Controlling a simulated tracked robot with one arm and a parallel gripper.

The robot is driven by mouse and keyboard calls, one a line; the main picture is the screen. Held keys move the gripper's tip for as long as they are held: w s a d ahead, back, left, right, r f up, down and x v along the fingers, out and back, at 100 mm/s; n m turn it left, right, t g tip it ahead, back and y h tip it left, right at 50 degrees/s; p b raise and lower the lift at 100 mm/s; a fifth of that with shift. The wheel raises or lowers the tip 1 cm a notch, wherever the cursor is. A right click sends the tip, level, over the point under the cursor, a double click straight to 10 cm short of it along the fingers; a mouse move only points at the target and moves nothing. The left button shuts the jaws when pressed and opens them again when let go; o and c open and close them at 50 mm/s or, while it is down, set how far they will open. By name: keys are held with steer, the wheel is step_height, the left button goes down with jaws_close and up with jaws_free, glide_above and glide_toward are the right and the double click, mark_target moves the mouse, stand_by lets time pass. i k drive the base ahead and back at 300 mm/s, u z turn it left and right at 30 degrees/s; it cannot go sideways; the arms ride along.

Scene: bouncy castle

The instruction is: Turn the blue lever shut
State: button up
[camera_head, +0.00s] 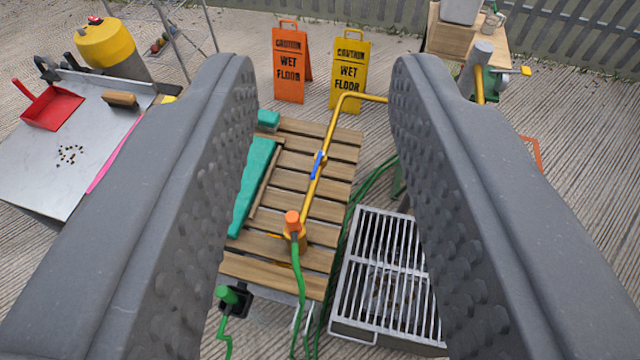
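The blue lever (318,165) is small and sits on a yellow pipe (311,190) above a wooden slatted pallet. It lies roughly along the pipe, tilted slightly. At its near end the pipe meets an orange fitting (292,222) with a green hose (298,275) running down from it. My gripper (322,75) is open, with its two grey dimpled fingers wide apart at left and right. Nothing is between the fingers up close. The lever shows in the gap, well beyond the fingers.
A metal table (75,150) with a red dustpan (52,107) and a brush stands at left. Orange (289,75) and yellow (349,78) wet floor signs stand behind the pallet (335,235). A metal grate (385,330) lies at right. Green hoses run between pallet and grate.

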mark_target(320, 154)
steer(key=u, duration=0.45)
steer(key=i, duration=0.85)
steer(key=z, duration=0.55)
